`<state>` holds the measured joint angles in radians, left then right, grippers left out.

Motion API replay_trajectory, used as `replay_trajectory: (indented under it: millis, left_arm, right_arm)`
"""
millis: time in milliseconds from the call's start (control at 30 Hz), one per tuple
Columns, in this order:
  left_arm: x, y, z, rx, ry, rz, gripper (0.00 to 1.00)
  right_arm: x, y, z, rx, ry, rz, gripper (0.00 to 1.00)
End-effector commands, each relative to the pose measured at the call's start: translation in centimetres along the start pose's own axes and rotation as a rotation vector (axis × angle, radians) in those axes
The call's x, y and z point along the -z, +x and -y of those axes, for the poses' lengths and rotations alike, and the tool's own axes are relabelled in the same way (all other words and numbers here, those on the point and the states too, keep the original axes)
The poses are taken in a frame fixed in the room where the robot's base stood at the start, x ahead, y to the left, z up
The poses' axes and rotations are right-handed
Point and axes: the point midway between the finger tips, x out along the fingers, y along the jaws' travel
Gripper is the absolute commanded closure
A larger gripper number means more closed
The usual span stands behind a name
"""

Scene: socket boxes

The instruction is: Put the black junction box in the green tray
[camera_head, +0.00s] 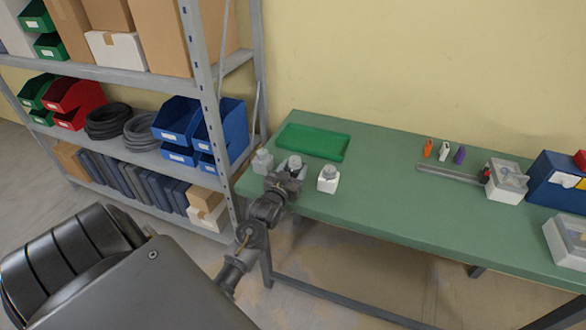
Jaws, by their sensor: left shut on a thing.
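The green tray (313,142) lies empty at the back left of the table. My left gripper (287,178) is at the table's front left, just in front of the tray. It is shut on the middle small box (295,163), which shows a pale grey top. The gripper hides most of this box, so I cannot tell if its body is black or if it touches the table. A light grey box (262,163) stands to its left and a white box (328,180) to its right, both with grey tops. My right gripper is not in view.
The green table (400,202) has clear room in its middle. A grey bar (449,174), a clear-lidded box (506,181), small orange, white and purple items (444,151) and a blue case (556,184) are at the right. A metal shelf (209,80) stands close at the left.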

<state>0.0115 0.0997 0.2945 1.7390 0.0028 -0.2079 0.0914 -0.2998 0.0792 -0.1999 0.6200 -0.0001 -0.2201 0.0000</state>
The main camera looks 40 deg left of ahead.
Motion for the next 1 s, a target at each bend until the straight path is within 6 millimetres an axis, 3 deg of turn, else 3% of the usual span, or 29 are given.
replay_trajectory:
  millis: [200, 233, 367, 767, 1000]
  left_arm:
    - [-0.5, 0.0, 0.0, 0.000, 0.000, -0.001, 0.75]
    - [-0.4, 0.0, 0.0, 0.000, -0.001, 0.001, 0.44]
    - [-0.4, 0.0, 0.0, 0.000, 0.000, 0.001, 0.27]
    - [-0.7, 0.0, 0.0, 0.000, -0.001, 0.000, 0.26]
    - [-0.9, -4.5, 0.0, 0.000, 0.000, 0.002, 0.26]
  right_arm:
    - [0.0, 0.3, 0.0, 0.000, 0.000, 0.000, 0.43]
    - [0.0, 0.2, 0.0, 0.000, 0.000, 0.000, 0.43]
    - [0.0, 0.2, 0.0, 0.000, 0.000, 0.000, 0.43]
    - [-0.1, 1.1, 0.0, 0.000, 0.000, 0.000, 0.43]
    - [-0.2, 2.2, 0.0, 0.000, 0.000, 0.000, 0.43]
